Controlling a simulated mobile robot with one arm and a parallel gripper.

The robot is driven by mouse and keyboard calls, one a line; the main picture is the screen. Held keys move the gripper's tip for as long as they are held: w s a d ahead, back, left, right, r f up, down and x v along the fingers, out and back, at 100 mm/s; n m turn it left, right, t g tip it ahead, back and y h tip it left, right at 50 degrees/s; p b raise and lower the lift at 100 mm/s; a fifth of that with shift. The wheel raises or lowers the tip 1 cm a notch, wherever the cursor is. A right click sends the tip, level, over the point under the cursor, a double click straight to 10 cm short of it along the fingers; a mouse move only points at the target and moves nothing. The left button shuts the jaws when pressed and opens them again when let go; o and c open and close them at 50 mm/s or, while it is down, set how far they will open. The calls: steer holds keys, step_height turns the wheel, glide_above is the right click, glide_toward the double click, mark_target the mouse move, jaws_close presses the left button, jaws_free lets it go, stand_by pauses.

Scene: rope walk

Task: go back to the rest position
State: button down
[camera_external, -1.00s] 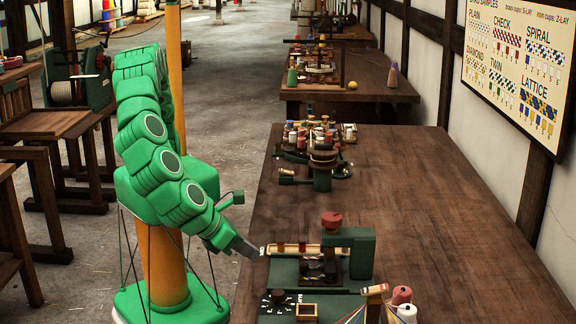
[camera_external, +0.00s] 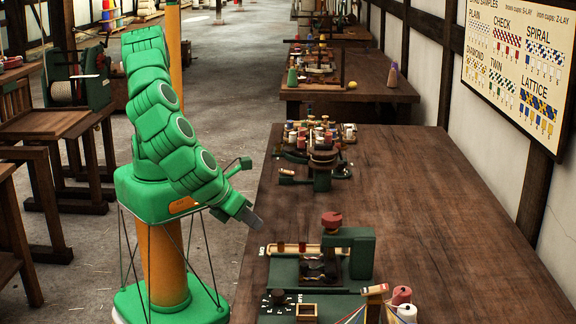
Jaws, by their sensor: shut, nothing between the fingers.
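My gripper (camera_external: 254,220) is at the end of my green arm, at the left edge of the near wooden table (camera_external: 440,210). Its grey fingertips are shut with nothing seen between them. It points down and to the right, above and left of the green machine (camera_external: 358,255) with a red knob (camera_external: 332,220). It looks apart from the machine and the table.
A bobbin stand (camera_external: 322,160) with several bobbins stands farther back on the near table. White and red spools (camera_external: 403,302) with threads are at the front. The table's right half is clear. A sample board (camera_external: 518,65) hangs on the right wall.

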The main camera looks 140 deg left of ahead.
steer(key=s+a+r+n+g+h, duration=0.2)
steer(key=s+a+r+n, duration=0.35)
steer(key=s, duration=0.45)
steer(key=s+a+r+n+g+h, duration=0.1)
steer(key=s+a+r+n, duration=0.4)
steer(key=s, duration=0.6)
steer(key=s+r+n+h, duration=0.1)
steer(key=s+n+h, duration=0.4)
steer(key=s, duration=2)
steer(key=n, duration=0.3)
steer(key=shift+d+g, duration=0.3)
steer(key=shift+d, duration=0.05)
steer(key=shift+r+n, duration=0.1)
steer(key=shift+n, duration=0.15)
